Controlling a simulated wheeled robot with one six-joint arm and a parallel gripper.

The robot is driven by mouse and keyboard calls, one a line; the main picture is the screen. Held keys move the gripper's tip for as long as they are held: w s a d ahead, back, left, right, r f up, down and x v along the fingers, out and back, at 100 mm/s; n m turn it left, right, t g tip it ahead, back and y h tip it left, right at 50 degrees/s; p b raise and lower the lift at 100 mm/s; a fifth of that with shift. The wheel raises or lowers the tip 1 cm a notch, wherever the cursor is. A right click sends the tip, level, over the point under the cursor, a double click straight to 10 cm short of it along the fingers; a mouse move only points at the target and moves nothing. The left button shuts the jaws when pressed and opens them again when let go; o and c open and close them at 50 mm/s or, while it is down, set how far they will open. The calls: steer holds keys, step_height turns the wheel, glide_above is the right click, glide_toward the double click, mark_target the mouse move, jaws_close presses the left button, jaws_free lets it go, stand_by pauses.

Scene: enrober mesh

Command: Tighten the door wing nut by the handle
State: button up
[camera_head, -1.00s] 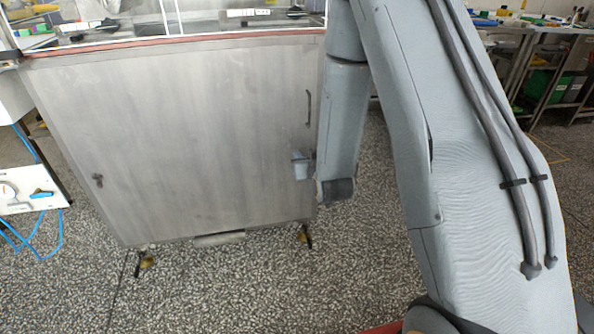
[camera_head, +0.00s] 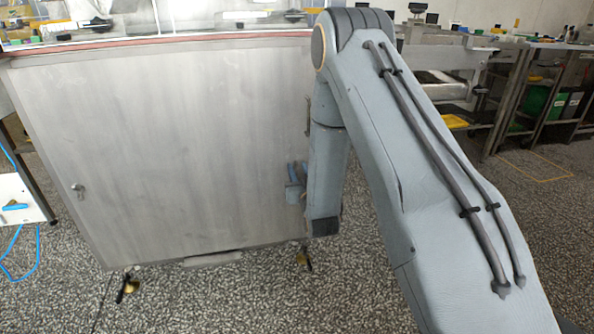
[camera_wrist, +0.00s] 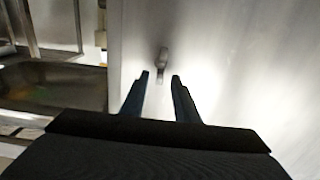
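The grey metal door (camera_head: 170,150) fills the left half of the head view. Its dark bar handle (camera_head: 308,115) is near the right edge, partly covered by my arm. A small latch-like fitting (camera_head: 79,190) is near the door's left edge. In the wrist view, a small, blurred metal piece that looks like the wing nut (camera_wrist: 162,60) stands on the pale door panel. It lies just beyond and between my fingertips, apart from them. My gripper (camera_wrist: 160,76) is open and empty; in the head view it is at the door's lower right (camera_head: 294,180), mostly hidden.
A narrow strip (camera_head: 213,259) sticks out below the door, with feet on the speckled floor. A white panel with a blue lever (camera_head: 15,205) stands at the left. Workbenches and a green bin (camera_head: 540,101) are at the back right. Floor between is clear.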

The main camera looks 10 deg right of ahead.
steer(key=shift+w, duration=0.7)
jaws_close()
